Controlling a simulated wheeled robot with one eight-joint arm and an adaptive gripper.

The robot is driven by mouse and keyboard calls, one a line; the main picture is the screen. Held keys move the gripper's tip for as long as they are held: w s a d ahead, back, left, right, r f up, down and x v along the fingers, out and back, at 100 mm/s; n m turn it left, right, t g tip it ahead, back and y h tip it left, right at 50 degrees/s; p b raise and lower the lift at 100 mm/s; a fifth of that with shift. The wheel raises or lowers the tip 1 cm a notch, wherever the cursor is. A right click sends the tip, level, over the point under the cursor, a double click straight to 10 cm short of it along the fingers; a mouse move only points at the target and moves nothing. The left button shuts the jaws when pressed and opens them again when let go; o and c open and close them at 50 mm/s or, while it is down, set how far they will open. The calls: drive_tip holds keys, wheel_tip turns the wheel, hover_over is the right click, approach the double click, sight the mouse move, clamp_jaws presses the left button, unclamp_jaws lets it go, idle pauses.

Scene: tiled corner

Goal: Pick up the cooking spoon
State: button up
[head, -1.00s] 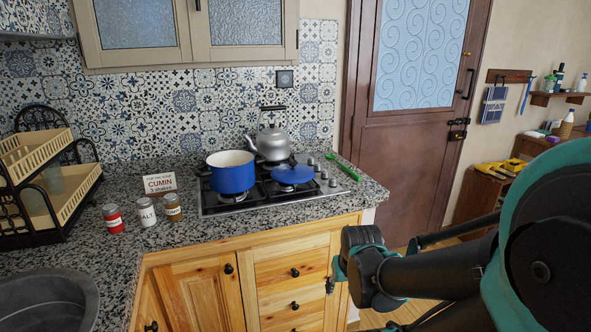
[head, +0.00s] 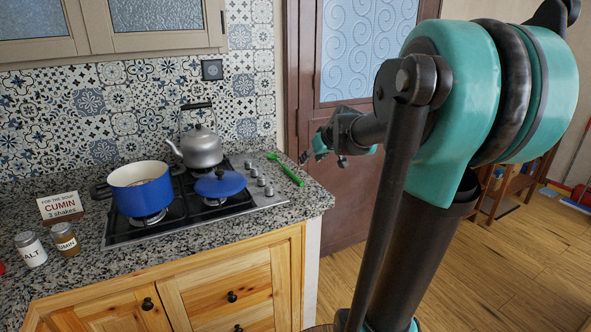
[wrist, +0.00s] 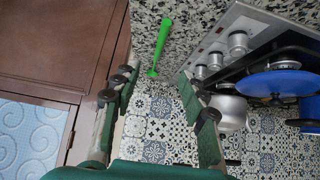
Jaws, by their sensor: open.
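The green cooking spoon (head: 286,169) lies on the granite counter at the right edge of the stove. In the wrist view the spoon (wrist: 162,45) shows upright in the picture, beyond and between my open fingers. My gripper (wrist: 160,95) is open and empty. In the head view my gripper (head: 312,150) is to the right of the spoon and above counter level. It is apart from the spoon.
The stove (head: 262,192) with its knobs is just left of the spoon. On it stand a blue pot (head: 141,190), a blue lid (head: 220,184) and a kettle (head: 201,148). A brown door (head: 350,210) is at the right. Spice jars stand far left.

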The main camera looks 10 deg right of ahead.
approach(294, 175)
drive_tip(key=x, duration=0.3)
drive_tip(key=shift+d+f, duration=0.2)
drive_tip(key=shift+x, duration=2.85)
drive_tip(key=shift+w+a+r, duration=0.1)
drive_tip(key=shift+a+r, duration=0.05)
clamp_jaws()
